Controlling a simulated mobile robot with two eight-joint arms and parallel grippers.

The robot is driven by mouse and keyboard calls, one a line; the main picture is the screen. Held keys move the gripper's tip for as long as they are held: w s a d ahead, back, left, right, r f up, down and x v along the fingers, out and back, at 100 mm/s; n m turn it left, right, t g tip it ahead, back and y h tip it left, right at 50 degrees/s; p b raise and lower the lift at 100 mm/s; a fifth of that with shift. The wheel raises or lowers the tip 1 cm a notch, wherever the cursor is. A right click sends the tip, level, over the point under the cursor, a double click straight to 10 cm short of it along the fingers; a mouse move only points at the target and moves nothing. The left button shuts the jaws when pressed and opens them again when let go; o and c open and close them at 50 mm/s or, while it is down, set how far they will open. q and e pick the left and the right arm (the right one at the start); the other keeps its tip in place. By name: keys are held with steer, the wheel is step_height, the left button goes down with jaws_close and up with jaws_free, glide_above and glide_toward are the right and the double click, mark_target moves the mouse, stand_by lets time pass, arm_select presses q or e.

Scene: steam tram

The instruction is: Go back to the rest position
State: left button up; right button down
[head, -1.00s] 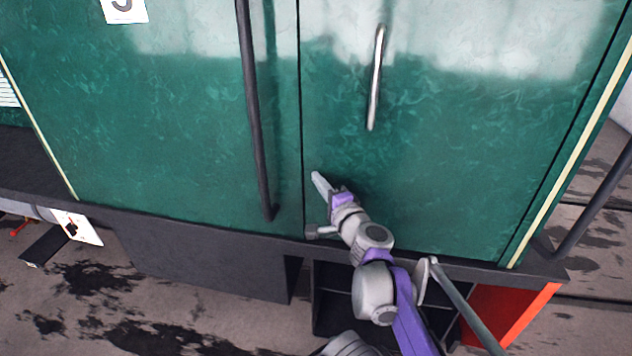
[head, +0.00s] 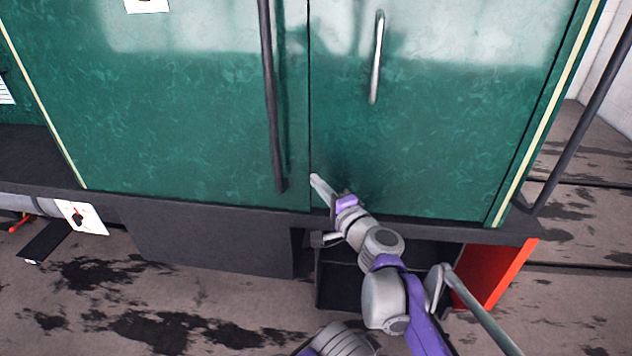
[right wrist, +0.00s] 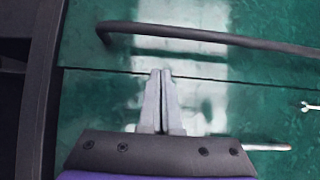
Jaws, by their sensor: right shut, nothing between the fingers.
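My right gripper (head: 316,183) is in front of the lower part of the green tram side, near the dark vertical seam between two panels. Its fingers are together and hold nothing, as the right wrist view (right wrist: 161,75) also shows. I cannot tell whether the fingertips touch the panel. The silver door handle (head: 377,57) is up and right of the gripper, and the dark vertical handrail (head: 270,100) is up and left of it. My left gripper is not in view.
A dark sill (head: 200,240) runs under the green panels. Below it are an open dark compartment and a red panel (head: 497,272). Another dark rail (head: 580,120) stands at the right.

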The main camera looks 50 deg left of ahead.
steer(key=shift+d, duration=0.2)
steer(key=w+d+f+n+t+h, duration=0.1)
steer(key=w+d+f+h, duration=0.15)
steer(key=d, duration=1.15)
steer(key=w+d+f+n+t+h, duration=0.1)
steer(key=d+f+n+h, duration=0.2)
steer(key=d, duration=1.2)
steer(key=s+d+f+h, duration=0.4)
steer(key=d+f, duration=0.1)
steer(key=d, duration=0.7)
steer(key=s+d+f+m+h, duration=0.1)
steer(key=s+d+f+h, duration=0.3)
steer(key=d, duration=0.8)
steer(key=s+d+f+m+h, duration=0.1)
steer(key=s+d+f+h, duration=0.3)
steer(key=d, duration=0.7)
step_height(320, 180, down, 2)
steer(key=shift+s+d+f, duration=0.25)
steer(key=shift+s+d, duration=0.15)
steer(key=shift+s, duration=0.75)
